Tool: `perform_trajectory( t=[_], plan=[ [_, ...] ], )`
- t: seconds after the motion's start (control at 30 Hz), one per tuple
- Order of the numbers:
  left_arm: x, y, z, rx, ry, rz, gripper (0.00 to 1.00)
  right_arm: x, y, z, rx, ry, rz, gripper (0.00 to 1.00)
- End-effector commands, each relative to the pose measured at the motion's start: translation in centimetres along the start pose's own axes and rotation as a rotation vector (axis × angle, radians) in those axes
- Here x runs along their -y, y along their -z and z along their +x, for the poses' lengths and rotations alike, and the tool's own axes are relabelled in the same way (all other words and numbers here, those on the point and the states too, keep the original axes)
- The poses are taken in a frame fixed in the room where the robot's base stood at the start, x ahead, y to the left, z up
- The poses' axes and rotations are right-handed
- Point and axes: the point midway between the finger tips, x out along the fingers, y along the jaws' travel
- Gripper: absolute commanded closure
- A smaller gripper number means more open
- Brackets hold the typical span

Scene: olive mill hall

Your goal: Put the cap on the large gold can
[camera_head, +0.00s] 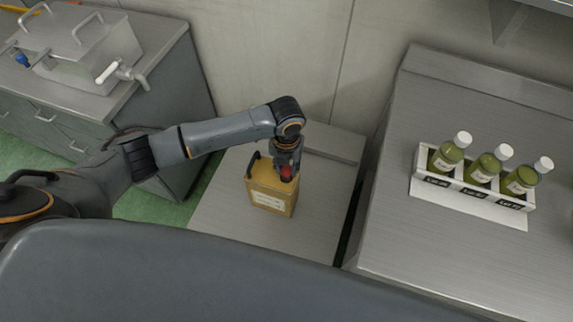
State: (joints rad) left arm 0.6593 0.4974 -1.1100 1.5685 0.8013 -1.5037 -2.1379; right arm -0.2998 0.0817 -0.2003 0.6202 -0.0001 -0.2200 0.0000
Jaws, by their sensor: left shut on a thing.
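The large gold can (268,193) stands upright on a metal table (225,218) in the middle of the view. It has a dark handle on its top left and a pale label on its front. My left gripper (287,170) points down over the right part of the can's top. It is shut on a red cap (287,174), which is at or just above the can's top. The gripper hides the can's opening, and I cannot tell whether the cap touches it. My right gripper is not in view.
A white rack (424,161) with three white-capped bottles of green oil (484,169) stands on a metal counter (400,225) at the right. A steel tank (85,65) with a tap sits on a cabinet at the back left. The small table is otherwise clear.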

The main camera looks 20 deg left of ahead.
Motion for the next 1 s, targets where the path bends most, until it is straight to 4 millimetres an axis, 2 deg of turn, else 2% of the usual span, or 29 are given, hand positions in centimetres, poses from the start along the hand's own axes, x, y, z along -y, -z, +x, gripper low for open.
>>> perform_trajectory(
  t=[1.0],
  plan=[
    [-0.01,-0.07,0.01,0.000,0.000,0.000,0.94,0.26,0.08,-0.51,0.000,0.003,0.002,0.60]
  ],
)
